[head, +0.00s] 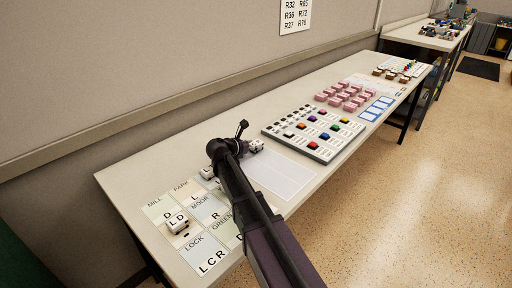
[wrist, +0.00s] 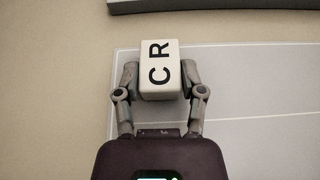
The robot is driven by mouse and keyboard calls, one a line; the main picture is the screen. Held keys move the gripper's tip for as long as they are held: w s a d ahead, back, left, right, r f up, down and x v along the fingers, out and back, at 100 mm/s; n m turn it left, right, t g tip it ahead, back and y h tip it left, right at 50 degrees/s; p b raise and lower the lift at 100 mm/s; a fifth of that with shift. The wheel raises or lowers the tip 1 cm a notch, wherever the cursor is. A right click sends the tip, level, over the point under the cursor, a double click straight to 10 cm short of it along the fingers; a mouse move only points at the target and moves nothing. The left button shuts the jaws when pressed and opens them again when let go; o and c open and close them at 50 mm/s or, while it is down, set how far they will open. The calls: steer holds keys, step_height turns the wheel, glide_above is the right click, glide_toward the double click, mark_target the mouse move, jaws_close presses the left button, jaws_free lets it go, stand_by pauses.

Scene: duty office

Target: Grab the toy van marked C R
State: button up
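The toy van marked C R (wrist: 158,70) is a small white block with black letters on its top, in the upper middle of the wrist view. My gripper (wrist: 160,80) has one finger against each side of it, with no clear gap, so it looks shut on the van. Whether the van is lifted off the table is hard to tell. In the head view this van (head: 256,145) shows as a small white block by the arm's end, near the pale marked sheet (head: 290,178). My arm hides part of the area there.
Another white van, marked L D (head: 177,225), stands on the labelled cards at the near left. More white vans sit partly behind my arm. A grey board with coloured buttons (head: 325,155), pink blocks (head: 345,95) and blue cards (head: 377,108) lie farther along the table.

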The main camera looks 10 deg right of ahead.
mark_target(253, 144)
steer(key=shift+c, duration=0.3)
steer(key=shift+r, duration=0.15)
step_height(253, 144, up, 3)
steer(key=p, duration=0.3)
steer(key=s, duration=0.5)
steer(key=s+r+p, duration=0.1)
steer(key=s, duration=0.4)
steer(key=s+p, duration=0.1)
steer(key=s, duration=0.5)
steer(key=shift+a+r, duration=0.3)
steer(key=shift+r, duration=0.05)
